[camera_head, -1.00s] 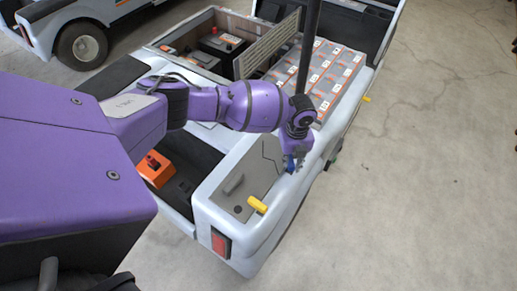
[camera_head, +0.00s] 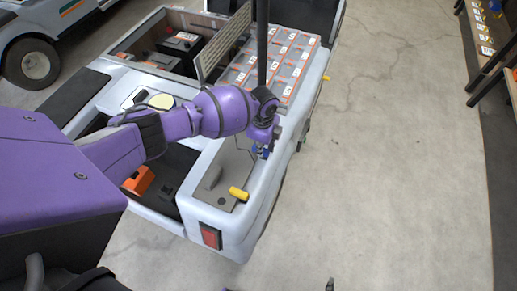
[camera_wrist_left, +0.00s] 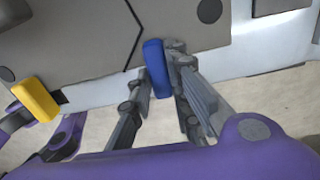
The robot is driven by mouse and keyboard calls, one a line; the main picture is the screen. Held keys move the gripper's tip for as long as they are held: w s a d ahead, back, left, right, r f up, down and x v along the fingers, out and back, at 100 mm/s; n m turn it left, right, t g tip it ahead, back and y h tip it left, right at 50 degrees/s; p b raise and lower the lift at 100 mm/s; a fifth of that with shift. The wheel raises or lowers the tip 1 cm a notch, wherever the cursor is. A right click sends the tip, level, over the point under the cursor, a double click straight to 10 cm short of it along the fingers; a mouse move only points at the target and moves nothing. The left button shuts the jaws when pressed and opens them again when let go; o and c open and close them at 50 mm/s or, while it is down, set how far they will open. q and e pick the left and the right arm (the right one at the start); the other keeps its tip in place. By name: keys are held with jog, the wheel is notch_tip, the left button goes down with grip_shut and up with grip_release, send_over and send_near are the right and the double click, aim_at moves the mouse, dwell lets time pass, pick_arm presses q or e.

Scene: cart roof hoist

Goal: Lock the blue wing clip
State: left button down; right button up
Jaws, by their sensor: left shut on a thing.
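The blue wing clip (camera_wrist_left: 156,66) stands at the edge of the cart's grey panel (camera_wrist_left: 85,40) in the left wrist view. My left gripper (camera_wrist_left: 160,78) is shut on it, with one finger on each side. In the head view my left gripper (camera_head: 264,147) reaches down to the corner of the cart, and only a little of the blue clip (camera_head: 258,151) shows. Whether the clip is locked cannot be told. Of my right side, only a small dark tip (camera_head: 330,285) may show at the bottom edge.
A yellow clip (camera_head: 238,194) sits nearer the cart's end, also in the wrist view (camera_wrist_left: 36,100). A dark post (camera_head: 263,45) rises beside the battery block (camera_head: 285,65). The floor (camera_head: 400,200) right of the cart is clear. A shelf stands far right.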

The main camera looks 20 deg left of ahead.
pick_arm(q)
jog(key=shift+w+a+r+n, duration=0.2)
jog(key=shift+a+r+n, duration=0.05)
jog(key=shift+a+n, duration=0.05)
pick_arm(e)
jog(key=shift+w+a+r, duration=0.1)
jog(key=shift+w+r, duration=0.2)
jog(key=shift+w, duration=0.05)
pick_arm(q)
jog(key=c, duration=1.8)
grip_release()
jog(key=shift+o, duration=0.8)
jog(key=shift+s, duration=0.1)
jog(key=shift+d+f, duration=0.1)
jog(key=shift+f, duration=0.05)
notch_tip(320, 180, up, 12)
pick_arm(e)
jog(key=shift+s, duration=0.1)
